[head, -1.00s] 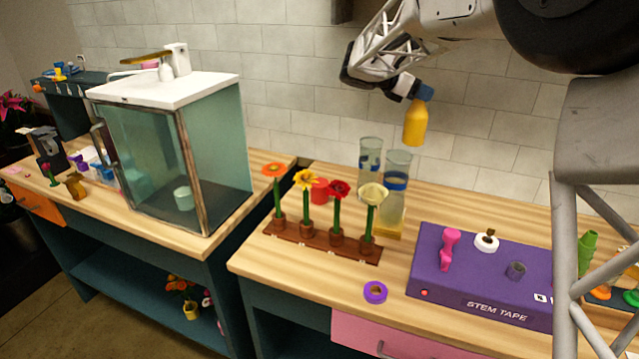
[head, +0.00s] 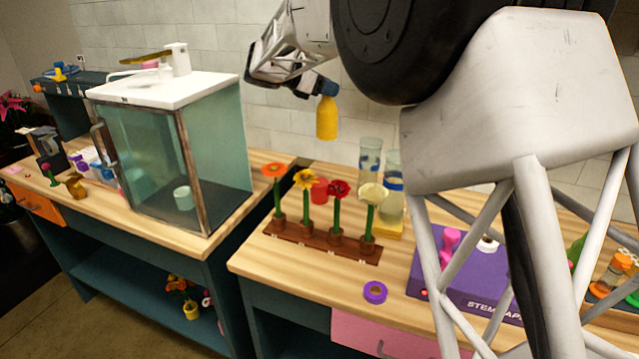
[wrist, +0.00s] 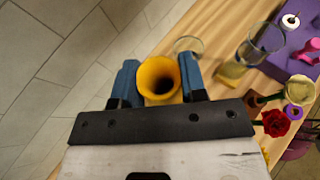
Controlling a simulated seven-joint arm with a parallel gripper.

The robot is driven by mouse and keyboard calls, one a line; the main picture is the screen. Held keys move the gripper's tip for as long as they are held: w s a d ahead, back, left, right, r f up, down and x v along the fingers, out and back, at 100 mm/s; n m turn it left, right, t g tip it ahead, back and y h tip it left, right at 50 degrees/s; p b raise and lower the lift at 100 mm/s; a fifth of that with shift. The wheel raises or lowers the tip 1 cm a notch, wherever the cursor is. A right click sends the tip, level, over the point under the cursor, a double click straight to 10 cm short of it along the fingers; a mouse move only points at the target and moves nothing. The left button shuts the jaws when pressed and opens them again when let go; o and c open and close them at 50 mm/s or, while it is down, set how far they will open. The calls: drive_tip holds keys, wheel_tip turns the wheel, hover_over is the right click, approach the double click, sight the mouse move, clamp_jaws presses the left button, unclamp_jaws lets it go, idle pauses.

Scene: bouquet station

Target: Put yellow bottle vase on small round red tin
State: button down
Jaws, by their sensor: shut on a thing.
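The yellow bottle vase (head: 327,120) hangs upright below my gripper (head: 326,88) in the head view, in the air in front of the tiled wall. In the wrist view, my gripper (wrist: 159,80) has its two blue fingers shut on either side of the vase's flared mouth (wrist: 158,74). A small round red tin (head: 319,191) stands on the wooden bench behind the row of flowers, partly hidden by the stems and blooms. The vase is well above the tin and apart from it.
A brown rack (head: 318,241) with several potted flowers stands in front of the tin. A glass cabinet (head: 215,150) stands to the left. A purple tape roll (head: 375,292) lies near the front edge.

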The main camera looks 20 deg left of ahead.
sight(320, 105)
drive_tip(key=shift+s+a, duration=0.2)
drive_tip(key=shift+a, duration=0.3)
drive_tip(key=shift+s+a, duration=0.2)
drive_tip(key=shift+a, duration=0.25)
drive_tip(key=shift+f, duration=2.55)
drive_tip(key=shift+f, duration=2.5)
drive_tip(key=shift+f, duration=2.6)
drive_tip(key=c, duration=0.7)
unclamp_jaws()
